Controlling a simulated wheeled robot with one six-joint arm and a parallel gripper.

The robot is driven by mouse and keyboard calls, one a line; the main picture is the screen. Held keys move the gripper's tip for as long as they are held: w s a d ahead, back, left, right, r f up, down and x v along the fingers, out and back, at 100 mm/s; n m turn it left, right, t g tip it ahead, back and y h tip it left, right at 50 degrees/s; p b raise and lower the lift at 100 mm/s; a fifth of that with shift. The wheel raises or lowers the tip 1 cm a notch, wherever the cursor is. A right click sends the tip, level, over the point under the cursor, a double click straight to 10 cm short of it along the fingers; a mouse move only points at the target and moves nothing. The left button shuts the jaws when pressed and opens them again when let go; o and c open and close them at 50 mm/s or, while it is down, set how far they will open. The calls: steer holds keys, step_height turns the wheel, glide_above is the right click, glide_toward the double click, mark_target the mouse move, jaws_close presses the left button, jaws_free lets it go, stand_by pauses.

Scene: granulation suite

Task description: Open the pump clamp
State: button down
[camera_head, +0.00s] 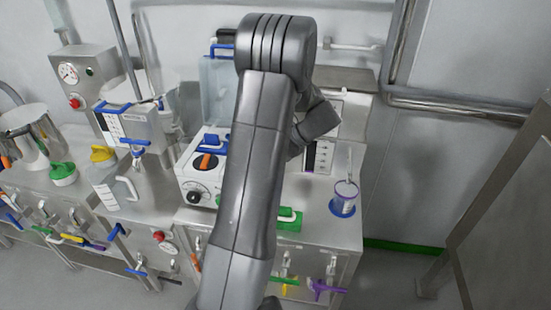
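A white pump (190,178) stands on the steel bench, left of my arm. It has a dark dial on its front and an orange piece on its upper face. A blue lever-like part (213,141) on its top looks like the clamp; I cannot tell whether it is open or shut. My arm crosses the middle of the view and covers the pump's right side. My wrist bends down behind the arm, right of the pump. My gripper is hidden, so its fingers and anything in them cannot be seen.
A purple-labelled beaker (344,198) with a rod in it stands at the bench's right end. A green block (289,219) lies near the front edge. Left are a yellow-lidded jug (112,184), a green-capped container (64,174) and a steel vessel (30,130). Coloured handles line the bench front.

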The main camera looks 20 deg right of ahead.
steer(key=shift+f, duration=0.1)
stand_by(0.3)
steer(key=c, duration=1.3)
jaws_free()
steer(key=b+v, duration=0.1)
steer(key=v, duration=1.2)
steer(key=shift+s+d+r, duration=0.15)
steer(key=shift+d+r, duration=0.1)
steer(key=shift+d, duration=0.05)
